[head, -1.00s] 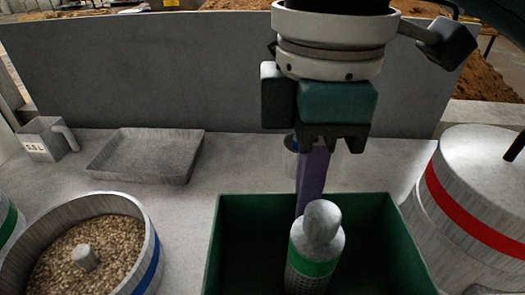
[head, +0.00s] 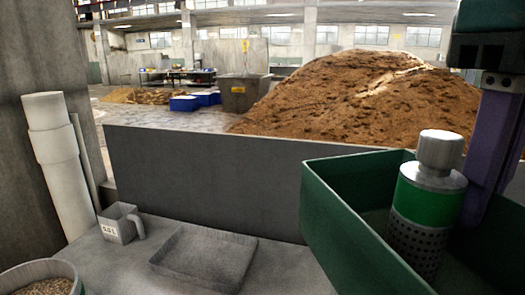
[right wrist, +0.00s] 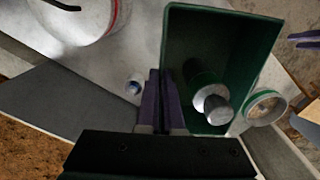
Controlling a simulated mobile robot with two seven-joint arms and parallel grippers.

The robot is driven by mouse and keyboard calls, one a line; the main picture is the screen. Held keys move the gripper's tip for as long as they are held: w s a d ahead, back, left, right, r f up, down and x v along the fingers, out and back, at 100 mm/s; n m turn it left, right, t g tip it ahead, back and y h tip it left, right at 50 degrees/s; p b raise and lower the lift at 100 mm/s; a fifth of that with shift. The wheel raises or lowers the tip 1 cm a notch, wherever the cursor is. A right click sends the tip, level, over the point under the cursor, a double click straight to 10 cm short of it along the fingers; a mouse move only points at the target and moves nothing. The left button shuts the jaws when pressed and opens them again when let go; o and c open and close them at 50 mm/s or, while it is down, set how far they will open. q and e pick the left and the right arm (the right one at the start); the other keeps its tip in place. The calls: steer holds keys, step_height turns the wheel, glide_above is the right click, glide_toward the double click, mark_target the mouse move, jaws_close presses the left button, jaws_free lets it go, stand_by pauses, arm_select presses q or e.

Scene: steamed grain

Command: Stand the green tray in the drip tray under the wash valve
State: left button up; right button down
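The green tray (head: 345,225) is at the right of the head view, with a green-banded perforated canister (head: 430,205) standing in it. My right gripper (right wrist: 161,103) has its purple fingers close together at the tray's wall, and they appear to pinch it. The tray (right wrist: 215,28) looks raised above the counter. A shallow grey tray (head: 160,262), possibly the drip tray, lies on the counter, left of and apart from the green tray. I cannot identify a wash valve. Purple fingers, likely my left gripper (right wrist: 305,40), show at the right wrist view's edge; their opening is unclear.
A grain-filled tub (head: 42,268) is at lower left, and a pale upright pipe (head: 60,170) stands behind. A low grey wall (head: 220,180) backs the counter. A brown heap (head: 350,100) lies beyond.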

steer(key=s+r+m+p, duration=0.1)
steer(key=s+r+p, duration=0.2)
steer(key=r+p, duration=1.6)
steer(key=s+d+r+m+p, duration=0.1)
steer(key=s+r+p, duration=0.2)
steer(key=r+p, duration=1.7)
steer(key=shift+r+m, duration=0.15)
steer(key=shift+m, duration=0.25)
steer(key=shift+d, duration=0.1)
